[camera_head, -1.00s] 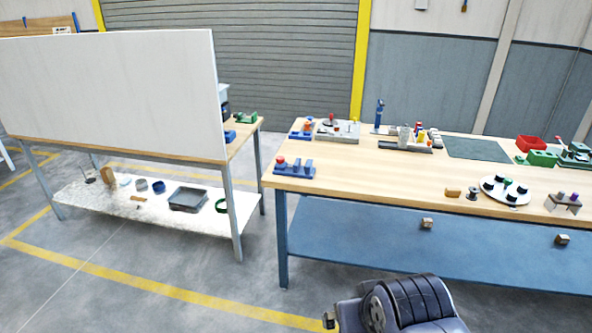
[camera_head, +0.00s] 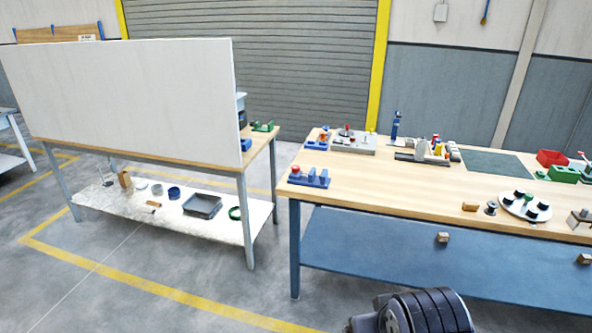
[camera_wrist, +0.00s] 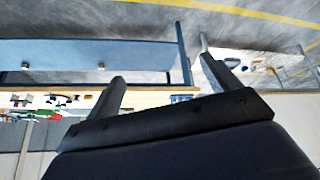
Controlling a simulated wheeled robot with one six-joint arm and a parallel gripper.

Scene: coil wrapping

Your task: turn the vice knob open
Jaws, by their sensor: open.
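A small blue vice (camera_head: 310,178) with a red knob (camera_head: 295,169) sits at the front left corner of the right-hand wooden workbench (camera_head: 390,190). Another blue and red fixture (camera_head: 317,142) stands behind it, near the bench's left edge. I cannot tell which of them is the vice meant. In the wrist view, a small blue shape (camera_wrist: 181,98) at the bench end looks like the front vice. My gripper (camera_wrist: 162,68) is open and empty, with its fingers wide apart. It is well away from the bench and touches nothing.
The bench also carries a green mat (camera_head: 485,163), a red bin (camera_head: 551,158) and a white round plate (camera_head: 524,207). A blue lower shelf (camera_head: 400,255) is under it. A second table with a white panel (camera_head: 120,95) stands left. Open floor (camera_head: 190,270) lies in front.

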